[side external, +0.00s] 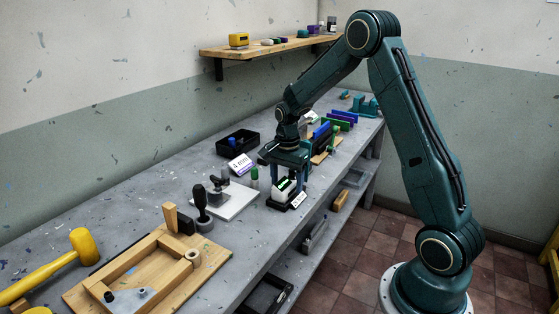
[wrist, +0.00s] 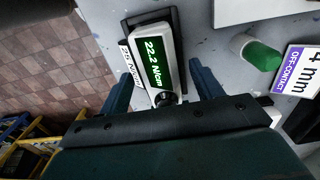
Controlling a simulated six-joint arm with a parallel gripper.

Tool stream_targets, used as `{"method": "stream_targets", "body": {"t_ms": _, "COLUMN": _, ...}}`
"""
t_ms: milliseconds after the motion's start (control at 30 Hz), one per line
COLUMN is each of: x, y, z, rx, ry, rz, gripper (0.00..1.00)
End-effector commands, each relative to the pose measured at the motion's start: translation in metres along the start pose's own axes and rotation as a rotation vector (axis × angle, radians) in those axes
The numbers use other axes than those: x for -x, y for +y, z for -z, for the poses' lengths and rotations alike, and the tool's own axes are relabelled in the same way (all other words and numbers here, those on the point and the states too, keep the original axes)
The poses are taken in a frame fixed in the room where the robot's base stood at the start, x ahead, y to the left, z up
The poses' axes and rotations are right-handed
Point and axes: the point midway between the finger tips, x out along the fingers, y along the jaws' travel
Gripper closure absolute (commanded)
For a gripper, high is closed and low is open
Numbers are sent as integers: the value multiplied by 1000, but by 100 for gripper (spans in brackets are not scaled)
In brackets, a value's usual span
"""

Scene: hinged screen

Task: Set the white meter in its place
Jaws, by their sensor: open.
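The white meter (wrist: 168,32), with a green display reading 22.2 N/cm and a dark round knob, lies between my fingers in the wrist view. It rests on or in a black holder (wrist: 127,30) with a small white label (wrist: 130,66); how fully it is seated I cannot tell. In the side view the meter (side external: 281,191) appears tilted on the black holder near the bench's front edge. My gripper (wrist: 163,84) is open, one finger on each side of the meter's knob end, with visible gaps. In the side view my gripper (side external: 290,168) is right over the meter and partly hides it.
A green-capped white cylinder (wrist: 256,52) and an "OFF-CONTACT 4 mm" card (wrist: 298,70) stand close by. A white plate (side external: 232,206) with a dark-handled tool (side external: 202,203), a black bin (side external: 238,145) and a wooden frame (side external: 85,289) share the bench. The bench's front edge is close.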

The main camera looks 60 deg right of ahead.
Motion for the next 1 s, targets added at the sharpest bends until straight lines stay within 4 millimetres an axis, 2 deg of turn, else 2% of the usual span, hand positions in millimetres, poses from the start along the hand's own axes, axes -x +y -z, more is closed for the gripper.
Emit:
{"method": "stream_targets", "body": {"t_ms": 267, "x": 23, "y": -1, "z": 0, "rx": 0, "ry": 2, "rz": 4, "gripper": 35}}
{"method": "stream_targets", "body": {"t_ms": 800, "x": 110, "y": -1, "z": 0, "rx": 0, "ry": 2, "rz": 5, "gripper": 35}}
{"method": "stream_targets", "body": {"t_ms": 1000, "x": 130, "y": -1, "z": 0, "rx": 0, "ry": 1, "rz": 3, "gripper": 35}}
